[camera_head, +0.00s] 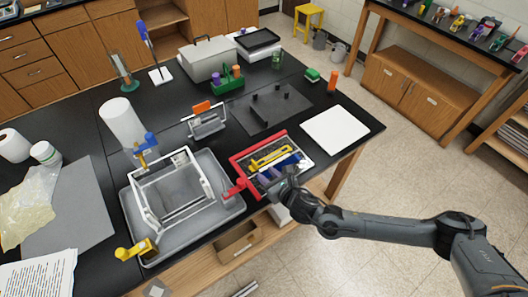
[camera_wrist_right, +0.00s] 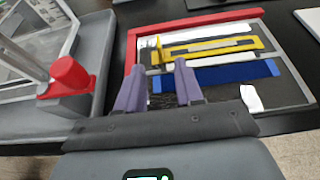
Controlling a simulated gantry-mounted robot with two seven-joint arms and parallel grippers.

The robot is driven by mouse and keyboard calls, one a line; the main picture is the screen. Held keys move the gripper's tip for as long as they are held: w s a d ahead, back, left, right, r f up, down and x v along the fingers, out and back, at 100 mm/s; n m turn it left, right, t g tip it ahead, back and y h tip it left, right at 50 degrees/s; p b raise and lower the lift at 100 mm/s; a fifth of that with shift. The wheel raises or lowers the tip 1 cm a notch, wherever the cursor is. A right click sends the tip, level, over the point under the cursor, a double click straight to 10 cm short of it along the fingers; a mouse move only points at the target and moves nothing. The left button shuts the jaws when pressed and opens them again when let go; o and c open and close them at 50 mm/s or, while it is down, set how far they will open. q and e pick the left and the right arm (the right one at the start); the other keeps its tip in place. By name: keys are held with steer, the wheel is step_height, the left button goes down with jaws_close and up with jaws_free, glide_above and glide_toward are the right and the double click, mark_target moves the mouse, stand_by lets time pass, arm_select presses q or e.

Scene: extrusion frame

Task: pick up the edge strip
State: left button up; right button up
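A shallow tray (camera_head: 291,138) with a red rim holds several long strips; it also shows in the right wrist view (camera_wrist_right: 220,20). Inside lie a white strip (camera_wrist_right: 215,34), a yellow slotted piece (camera_wrist_right: 210,46) and a blue strip (camera_wrist_right: 222,75); the yellow piece (camera_head: 268,157) and blue strip (camera_head: 287,163) also show in the head view. I cannot tell which is the edge strip. My right gripper (camera_wrist_right: 160,68) is over the tray's near side, its two purple fingers apart with nothing visibly held. The fingers hide part of the blue strip. My left gripper is out of view.
A white frame (camera_head: 172,190) stands in a grey tray (camera_head: 200,159) left of the strip tray, with yellow, blue and red clamps around it. A white board (camera_head: 336,130) and a dark plate (camera_head: 272,107) lie beyond. Clear black bench shows around the board.

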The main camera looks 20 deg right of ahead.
mark_target(253, 161)
steer(key=x, duration=0.3)
steer(key=shift+w+a+f, duration=0.1)
steer(key=shift+w+f, duration=0.05)
steer(key=shift+r+x, duration=0.1)
steer(key=shift+x, duration=1.55)
steer(key=shift+r+x, duration=0.15)
steer(key=shift+x, duration=1.45)
steer(key=shift+w, duration=0.1)
jaws_close()
